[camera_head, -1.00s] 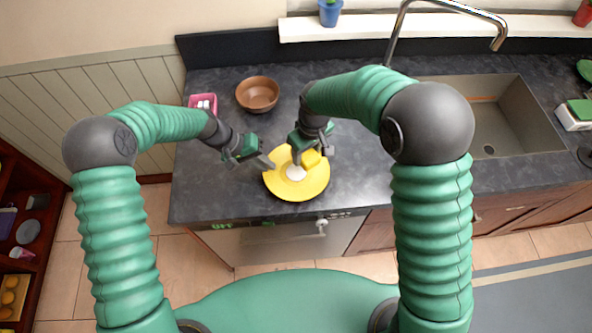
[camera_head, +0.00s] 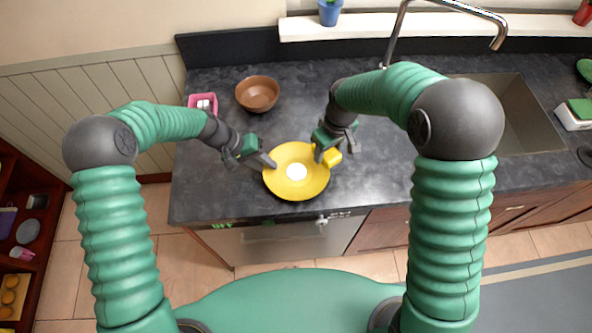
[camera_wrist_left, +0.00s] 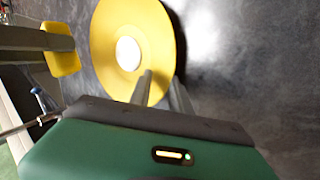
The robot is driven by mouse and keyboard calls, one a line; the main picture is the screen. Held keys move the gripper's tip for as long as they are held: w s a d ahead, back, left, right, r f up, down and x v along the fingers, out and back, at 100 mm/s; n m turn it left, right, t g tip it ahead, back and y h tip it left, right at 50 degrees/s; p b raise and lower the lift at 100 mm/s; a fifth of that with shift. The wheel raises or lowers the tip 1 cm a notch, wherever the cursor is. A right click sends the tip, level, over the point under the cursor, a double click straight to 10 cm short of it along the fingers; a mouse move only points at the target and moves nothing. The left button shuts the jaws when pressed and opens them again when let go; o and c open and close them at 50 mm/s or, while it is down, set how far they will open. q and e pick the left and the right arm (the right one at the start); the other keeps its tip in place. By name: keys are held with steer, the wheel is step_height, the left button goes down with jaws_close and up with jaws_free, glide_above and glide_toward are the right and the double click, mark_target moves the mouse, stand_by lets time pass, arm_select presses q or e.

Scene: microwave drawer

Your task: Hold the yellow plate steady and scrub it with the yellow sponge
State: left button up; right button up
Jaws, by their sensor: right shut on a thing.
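The yellow plate (camera_head: 296,187) lies on the dark counter with a white round patch (camera_head: 297,172) at its middle. The yellow sponge (camera_head: 333,157) is in my right gripper (camera_head: 327,153), which is shut on it at the plate's right rim. Whether the sponge touches the plate is unclear. My left gripper (camera_head: 266,161) is at the plate's upper left rim. In the left wrist view, its fingers (camera_wrist_left: 162,92) lie on either side of the plate's edge (camera_wrist_left: 104,45); I cannot tell whether they press on it. The sponge also shows there (camera_wrist_left: 63,60).
A brown bowl (camera_head: 257,95) and a pink holder (camera_head: 203,104) stand behind on the left. The sink (camera_head: 500,110) with its tall faucet (camera_head: 450,8) is at the right. The counter between plate and sink is clear.

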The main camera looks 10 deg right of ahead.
arm_select(q)
steer(key=shift+o, duration=0.9)
arm_select(e)
steer(key=shift+d, duration=0.1)
arm_select(q)
steer(key=shift+r, duration=0.15)
steer(key=v, duration=1.1)
steer(key=shift+r, duration=0.35)
steer(key=shift+a, duration=0.1)
arm_select(e)
steer(key=shift+w, duration=0.1)
